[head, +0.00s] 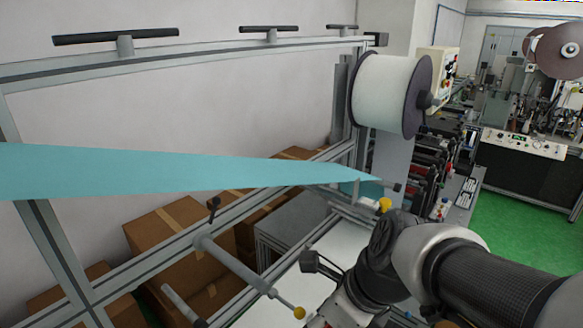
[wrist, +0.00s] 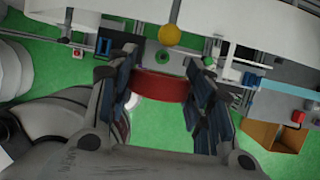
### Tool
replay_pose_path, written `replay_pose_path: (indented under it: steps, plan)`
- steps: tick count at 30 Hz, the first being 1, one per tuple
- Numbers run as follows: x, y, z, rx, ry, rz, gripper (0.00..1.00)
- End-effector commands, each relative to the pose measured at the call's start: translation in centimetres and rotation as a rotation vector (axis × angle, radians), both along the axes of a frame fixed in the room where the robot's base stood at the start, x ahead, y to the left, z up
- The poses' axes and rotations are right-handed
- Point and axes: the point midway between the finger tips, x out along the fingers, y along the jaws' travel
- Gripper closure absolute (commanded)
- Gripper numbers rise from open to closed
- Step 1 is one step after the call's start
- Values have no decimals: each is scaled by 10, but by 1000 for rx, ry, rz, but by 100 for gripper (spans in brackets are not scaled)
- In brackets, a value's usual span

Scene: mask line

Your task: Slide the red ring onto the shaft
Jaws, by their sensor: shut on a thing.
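In the wrist view my gripper (wrist: 162,88) is shut on the red ring (wrist: 160,88), with a finger on either side. The ring is seen edge-on, so its hole is hidden. A yellow ball tip (wrist: 168,35) shows beyond the ring, apart from it. In the head view a grey shaft (head: 240,265) sticks out from the frame and carries a yellow tip (head: 298,312). A second yellow tip (head: 384,204) shows farther back by my arm. I cannot tell which tip the wrist view shows. My gripper's fingers are not clear in the head view.
A teal sheet (head: 150,172) stretches across the metal frame (head: 150,60). A white roll (head: 385,92) hangs at its far end. Cardboard boxes (head: 170,235) stand behind the frame. Open green floor (head: 510,215) lies to the right.

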Motion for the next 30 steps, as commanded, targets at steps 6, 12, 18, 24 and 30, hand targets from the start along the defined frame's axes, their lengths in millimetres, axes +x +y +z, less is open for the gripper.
replay_pose_path:
  steps: [6, 12, 18, 24, 30]
  plan:
    - [8, 9, 1, 0, 0, 1, 75]
    - [14, 16, 1, 0, 1, 1, 75]
    - [19, 22, 1, 0, 0, 1, 75]
    - [20, 23, 0, 1, -1, 0, 75]
    - [21, 24, 0, 0, 0, 0, 75]
